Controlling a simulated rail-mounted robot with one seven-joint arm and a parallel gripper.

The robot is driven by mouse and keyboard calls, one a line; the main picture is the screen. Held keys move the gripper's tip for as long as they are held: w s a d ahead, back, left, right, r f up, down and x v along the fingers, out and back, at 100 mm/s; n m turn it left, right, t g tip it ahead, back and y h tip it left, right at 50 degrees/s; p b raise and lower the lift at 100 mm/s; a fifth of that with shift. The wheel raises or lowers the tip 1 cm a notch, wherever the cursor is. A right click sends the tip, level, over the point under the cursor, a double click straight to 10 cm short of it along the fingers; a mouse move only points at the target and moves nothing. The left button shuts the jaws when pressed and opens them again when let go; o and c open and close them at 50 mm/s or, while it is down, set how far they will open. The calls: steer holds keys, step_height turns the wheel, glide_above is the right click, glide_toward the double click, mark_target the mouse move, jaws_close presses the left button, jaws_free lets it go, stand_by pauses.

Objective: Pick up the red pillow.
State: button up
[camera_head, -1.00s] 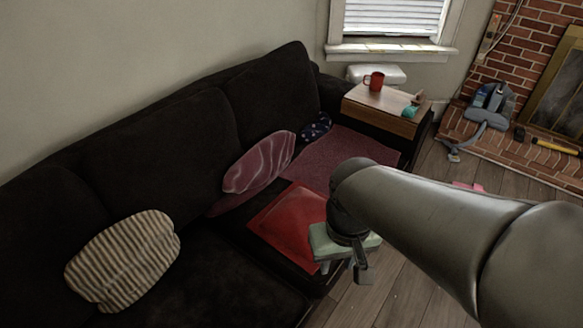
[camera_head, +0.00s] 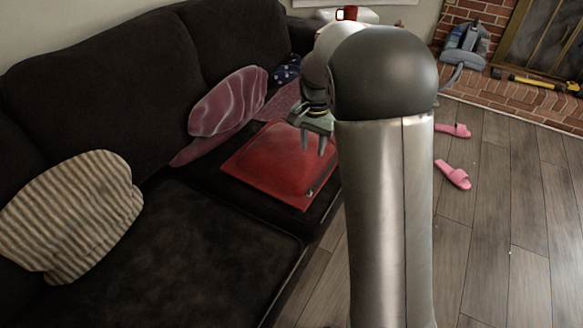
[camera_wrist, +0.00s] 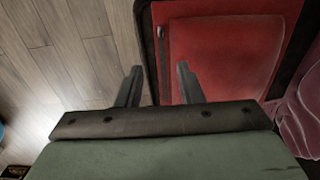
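The red pillow (camera_head: 276,162) lies flat on the seat of the black sofa (camera_head: 190,235), close to its front edge. In the wrist view the red pillow (camera_wrist: 222,52) fills the upper right, beyond the fingers. My gripper (camera_head: 314,150) is above the pillow's right side in the head view. In the wrist view my gripper (camera_wrist: 159,80) has its two fingers apart with nothing between them. The left finger is over the floor and the right finger over the pillow's near edge. The fingers seem not to touch the pillow. My arm hides part of the sofa's far end.
A mauve patterned pillow (camera_head: 228,101) leans behind the red pillow. A striped pillow (camera_head: 72,215) is at the left, and a dark blue dotted one (camera_head: 286,69) is farther back. Pink slippers (camera_head: 453,174) lie on the wooden floor (camera_head: 500,230), which is mostly clear at the right.

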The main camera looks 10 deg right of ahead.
steer(key=f, duration=0.1)
steer(key=b, duration=0.4)
glide_above(310, 188)
step_height(310, 188, down, 12)
steer(key=shift+a+r, duration=0.1)
step_height(310, 188, down, 5)
steer(key=b, duration=0.2)
steer(key=shift+s+b, duration=0.1)
steer(key=shift+b, duration=0.2)
jaws_close()
